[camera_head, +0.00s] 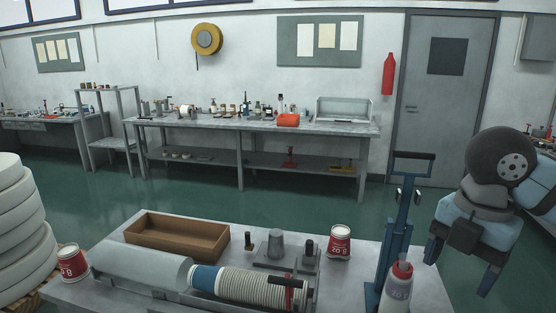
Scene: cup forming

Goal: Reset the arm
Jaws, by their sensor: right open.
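My right gripper (461,264) hangs at the right of the head view. Its two fingers are spread, with nothing between them. It is to the right of the blue lever press (395,250) and apart from it. My left gripper is not in view. A white and red cup (339,242) stands upright on the grey table (352,290), and another (73,264) stands at its left. A row of nested white cups (245,285) lies in a grey trough, with a blue part at its left end.
A brown open box (177,236) sits at the table's back left. Small grey and black fixtures (277,244) stand near the middle. A red-capped bottle (397,285) is in front of the press. White rolls (20,225) are stacked at the left. Green floor lies beyond.

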